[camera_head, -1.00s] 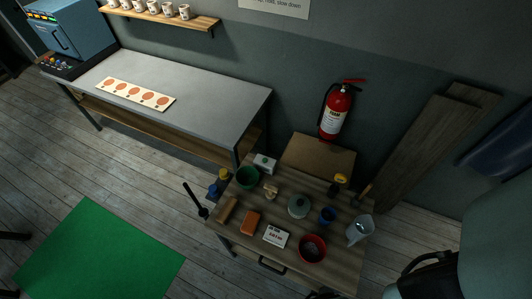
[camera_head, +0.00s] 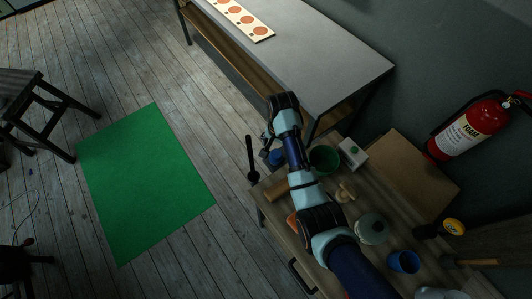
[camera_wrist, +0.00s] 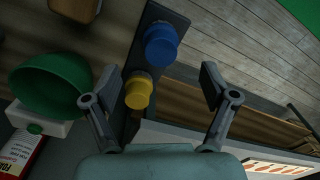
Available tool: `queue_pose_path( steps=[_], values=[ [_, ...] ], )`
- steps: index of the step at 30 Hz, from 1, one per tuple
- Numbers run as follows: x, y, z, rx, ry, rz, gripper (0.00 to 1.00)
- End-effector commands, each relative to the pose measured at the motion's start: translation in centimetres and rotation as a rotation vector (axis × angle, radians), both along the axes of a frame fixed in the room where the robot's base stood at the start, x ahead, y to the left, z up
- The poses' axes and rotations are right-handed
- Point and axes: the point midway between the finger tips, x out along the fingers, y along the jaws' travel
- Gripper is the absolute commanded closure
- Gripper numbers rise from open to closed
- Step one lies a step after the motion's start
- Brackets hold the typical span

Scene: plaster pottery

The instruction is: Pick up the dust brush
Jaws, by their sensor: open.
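A tool with a light wooden handle and a dark head, which looks like the dust brush (camera_head: 478,262), lies at the right side of the small wooden table in the head view. It is small there, so I cannot be sure of it, and I do not see it in the wrist view. My gripper (camera_head: 267,138) is beyond the table's left edge, far from that tool.
A green bowl (camera_head: 323,159), white box (camera_head: 352,153), lidded pot (camera_head: 372,229), blue cup (camera_head: 403,261) and yellow-and-black item (camera_head: 453,227) crowd the table. A grey workbench (camera_head: 330,60) stands behind.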

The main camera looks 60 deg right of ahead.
Motion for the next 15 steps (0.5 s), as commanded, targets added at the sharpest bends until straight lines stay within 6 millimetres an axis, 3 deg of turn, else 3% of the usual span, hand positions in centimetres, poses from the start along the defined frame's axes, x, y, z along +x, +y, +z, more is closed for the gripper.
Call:
queue_pose_path(
  steps=[4,10,15],
  values=[
    [0.0,0.1,-2.0,0.002,0.002,0.003,0.15],
    [0.2,0.1,-3.3,0.001,0.001,0.004,0.15],
    [0.6,0.1,-6.4,0.001,0.001,0.005,0.15]
  ],
)
